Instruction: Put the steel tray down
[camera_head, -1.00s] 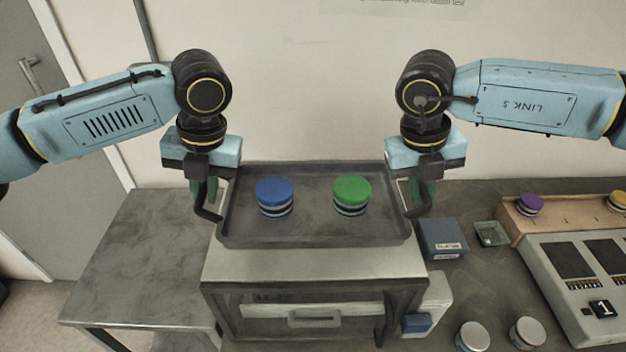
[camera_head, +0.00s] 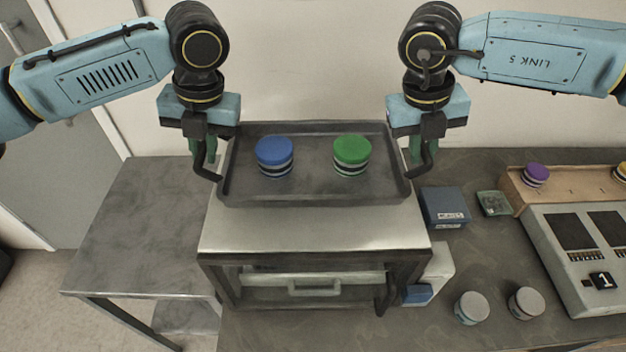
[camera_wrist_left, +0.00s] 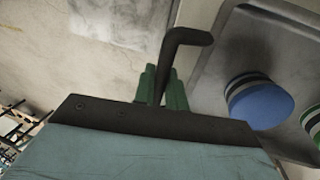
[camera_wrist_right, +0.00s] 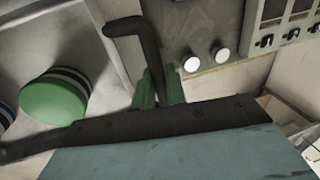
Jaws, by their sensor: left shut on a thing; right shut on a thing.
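The steel tray (camera_head: 312,190) is dark grey with a raised rim and stays level in the head view. It bears a blue-lidded round container (camera_head: 275,157) and a green-lidded one (camera_head: 352,156), both upright. My left gripper (camera_head: 203,158) is shut on the tray's left bent black handle (camera_wrist_left: 180,50), and my right gripper (camera_head: 416,158) is shut on the right one (camera_wrist_right: 138,40). The tray appears over the back part of a steel-topped cabinet (camera_head: 312,230). I cannot tell whether its underside touches the cabinet top; the tray hides that part.
A bare grey table (camera_head: 140,220) stands left of the cabinet. On the right are a blue box (camera_head: 445,207), a small green dish (camera_head: 494,203), two grey-lidded jars (camera_head: 471,308) and a control panel (camera_head: 580,260). A wall stands close behind the tray.

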